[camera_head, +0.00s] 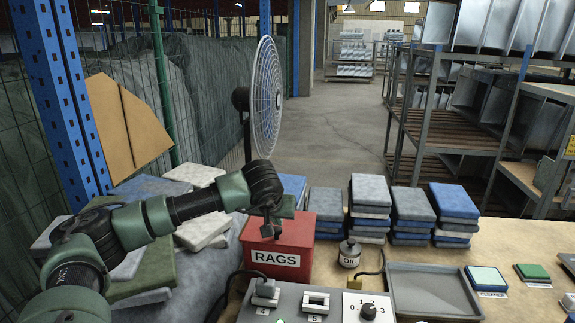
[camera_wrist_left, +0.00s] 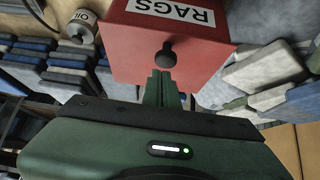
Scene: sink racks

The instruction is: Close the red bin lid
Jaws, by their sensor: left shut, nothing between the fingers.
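The red bin (camera_head: 290,262), labelled RAGS, stands on the bench in the head view. Its red lid (camera_head: 300,232) appears to lie flat on top, with no open gap visible; my left gripper hides part of it. The bin also shows upside down in the left wrist view (camera_wrist_left: 128,35), with a dark round knob (camera_wrist_left: 167,57) on its red surface. My left gripper (camera_head: 271,232) is shut and empty, fingers pointing down over the lid. In the wrist view its fingertips (camera_wrist_left: 164,75) are close to the knob; I cannot tell whether they touch. My right gripper is out of view.
An oil can (camera_head: 349,254) stands right of the bin. A control box (camera_head: 318,301) with a dial sits in front, and a grey tray (camera_head: 432,290) to its right. Folded cloth stacks (camera_head: 370,205) line the back. A fan (camera_head: 267,92) stands behind.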

